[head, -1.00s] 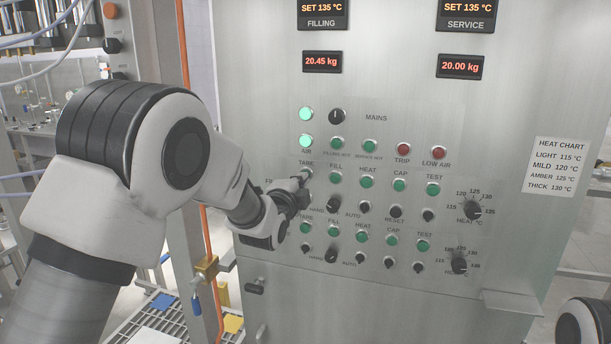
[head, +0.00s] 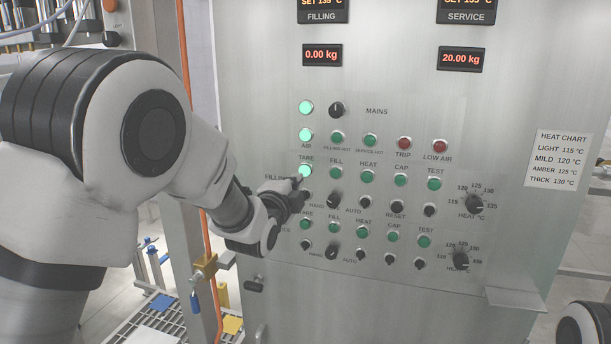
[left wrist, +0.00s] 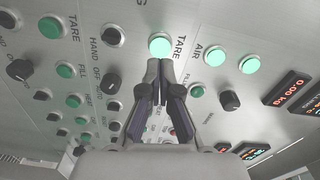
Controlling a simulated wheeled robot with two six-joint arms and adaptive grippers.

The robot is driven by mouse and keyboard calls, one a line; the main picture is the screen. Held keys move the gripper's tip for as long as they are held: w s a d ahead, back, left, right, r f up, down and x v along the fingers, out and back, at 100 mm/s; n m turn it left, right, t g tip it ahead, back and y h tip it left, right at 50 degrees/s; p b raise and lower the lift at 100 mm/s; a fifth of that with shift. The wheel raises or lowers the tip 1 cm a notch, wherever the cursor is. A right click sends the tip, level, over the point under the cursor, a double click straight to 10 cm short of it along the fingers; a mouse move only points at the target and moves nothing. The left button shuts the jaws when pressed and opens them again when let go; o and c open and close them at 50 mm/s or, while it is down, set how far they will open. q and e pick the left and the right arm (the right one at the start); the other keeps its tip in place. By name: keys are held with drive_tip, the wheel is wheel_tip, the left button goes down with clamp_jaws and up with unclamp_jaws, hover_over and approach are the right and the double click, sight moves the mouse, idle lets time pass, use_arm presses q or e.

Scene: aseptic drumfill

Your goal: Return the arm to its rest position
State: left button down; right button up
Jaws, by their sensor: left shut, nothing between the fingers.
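My left gripper (head: 297,188) is shut and empty, in front of the control panel (head: 400,100) just below the upper TARE button (head: 305,171). That button glows bright green. In the left wrist view the closed fingertips (left wrist: 160,66) point at the panel beside the lit TARE button (left wrist: 161,45); I cannot tell whether they touch it. My left arm (head: 110,150) fills the left of the head view. My right gripper is not in view.
The filling display (head: 322,55) reads 0.00 kg and the service display (head: 460,59) reads 20.00 kg. Rows of buttons and knobs surround the fingers. An orange hose (head: 205,235) and a brass padlock-like fitting (head: 205,266) stand left of the panel. A small ledge (head: 515,299) juts out at lower right.

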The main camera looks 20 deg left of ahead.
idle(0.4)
use_arm(q)
drive_tip(key=s+a+f+g+b, duration=0.1)
drive_tip(key=s+f+g, duration=0.15)
drive_tip(key=f, duration=0.95)
drive_tip(key=s+a+f+n+g+b, duration=0.1)
drive_tip(key=s+f+g, duration=0.15)
drive_tip(key=f, duration=0.95)
drive_tip(key=s+a+f+g+b, duration=0.1)
drive_tip(key=s+f+g+b, duration=0.15)
drive_tip(key=f, duration=0.95)
drive_tip(key=s+a+f+n+g, duration=0.1)
drive_tip(key=s+f+n+g, duration=0.3)
drive_tip(key=s+f, duration=1.3)
drive_tip(key=s+f+n+g+b, duration=0.1)
drive_tip(key=s+f+n+g, duration=0.3)
drive_tip(key=s+n, duration=0.8)
drive_tip(key=s+g, duration=0.2)
drive_tip(key=s, duration=0.7)
drive_tip(key=shift+a+f+y+b, duration=0.15)
drive_tip(key=shift+a+y+b, duration=0.1)
drive_tip(key=shift+y+b, duration=0.1)
drive_tip(key=shift+g, duration=0.25)
